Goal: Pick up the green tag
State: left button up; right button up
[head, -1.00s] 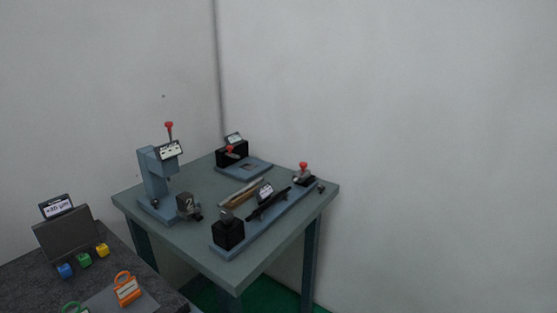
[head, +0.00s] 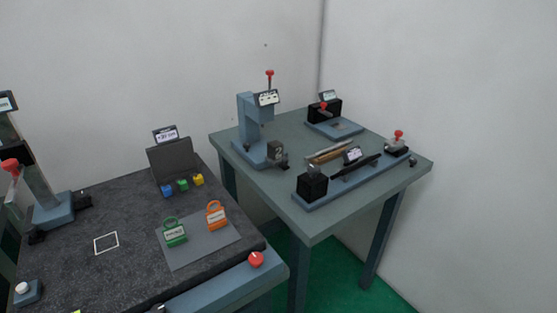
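In the head view a green tag (head: 175,236) with a ring-shaped top and a pale label lies on a grey mat (head: 205,252) on the dark bench at the left. An orange tag (head: 216,216) of the same shape lies just to its right on the same mat. Neither of my grippers can be made out in the view, so nothing is seen touching the green tag.
Behind the mat stand blue (head: 167,190), green (head: 183,185) and yellow (head: 198,180) small blocks by a dark panel (head: 173,160). A red-handled press (head: 48,205) stands left. A red knob (head: 256,259) is on the bench's front edge. A second table (head: 300,190) holds fixtures.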

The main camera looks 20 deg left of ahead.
aim_at(174, 236)
jog(key=j+u, duration=0.8)
jog(key=u, duration=0.2)
